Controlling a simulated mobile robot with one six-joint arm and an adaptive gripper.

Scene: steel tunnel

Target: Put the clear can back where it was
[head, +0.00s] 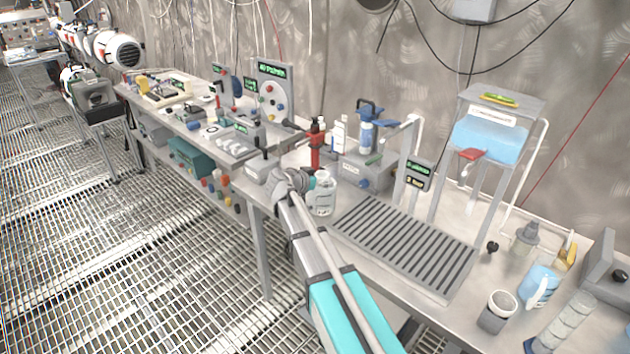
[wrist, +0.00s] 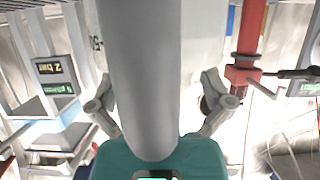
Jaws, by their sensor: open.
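The clear can (head: 323,197), a whitish see-through jar, stands upright on the bench at the left end of the slatted drain tray (head: 405,245). My gripper (head: 311,183) is at its left side in the head view, close to its upper part. I cannot tell there whether they touch. In the wrist view my gripper (wrist: 158,92) has its two fingers spread apart. A pale surface with a dark marking (wrist: 97,43) shows behind a broad grey cylinder between the fingers. It may be the can, but most of it is hidden.
A red stand (head: 316,145) is just behind the can; it also shows at the right in the wrist view (wrist: 247,45). A grey box (head: 367,172) sits behind the can. A blue water tank (head: 490,138) stands farther right. The slatted tray is clear.

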